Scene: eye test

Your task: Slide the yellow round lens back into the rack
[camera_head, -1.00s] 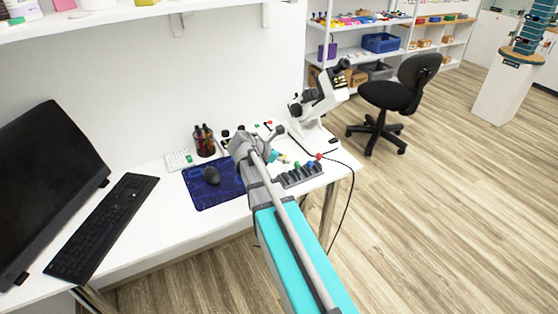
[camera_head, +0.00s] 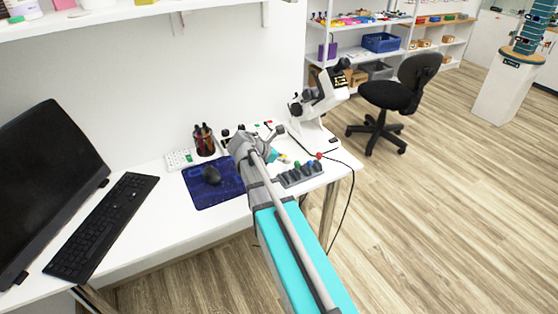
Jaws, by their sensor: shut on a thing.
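My arm reaches over the desk from the lower right, and its wrist is above the desk near the blue mat. My gripper (camera_head: 275,156) is small and partly hidden behind my arm, on the desk side near the rack. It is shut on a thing. A small yellow spot, seemingly the yellow round lens (camera_head: 285,159), shows beside it; its shape is too small to make out. The grey rack (camera_head: 300,174) with several dark, green and blue pieces stands near the desk's right front edge, just right of my gripper. Whether the lens touches the rack cannot be told.
A white microscope (camera_head: 318,105) stands behind the rack.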

